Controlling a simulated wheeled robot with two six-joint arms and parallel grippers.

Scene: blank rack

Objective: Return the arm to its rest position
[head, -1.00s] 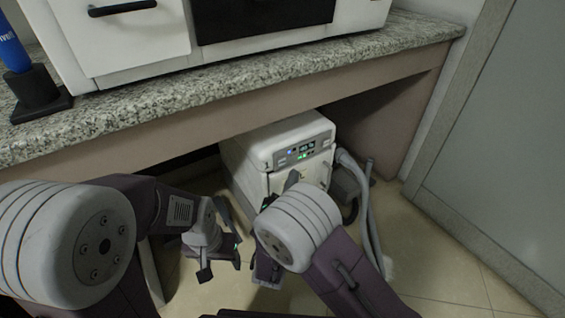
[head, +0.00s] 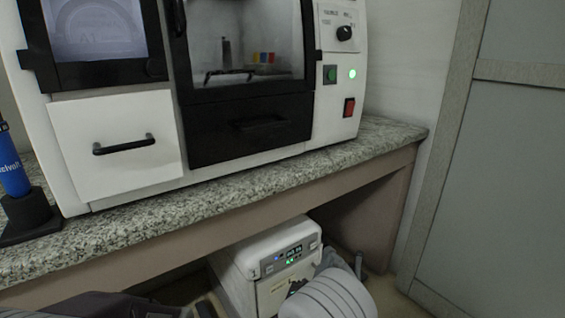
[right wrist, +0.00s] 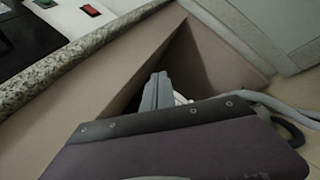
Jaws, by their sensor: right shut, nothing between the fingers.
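My right arm's pale, ringed joint (head: 328,296) shows at the bottom of the head view. The dark tip of my right gripper (head: 296,287) just shows beside it, in front of the white box under the counter. In the right wrist view the grey fingers of the right gripper (right wrist: 157,93) stand up past the dark purple housing, shut and empty. Part of my left arm (head: 90,306) shows at the bottom left of the head view. My left gripper is below the picture.
A granite counter (head: 225,191) carries a white cabinet machine (head: 118,180) with a drawer and dark window, and a blue bottle (head: 12,172) in a black stand. Under it stands a white box (head: 243,262) with a lit display. A grey door (head: 505,180) is at right.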

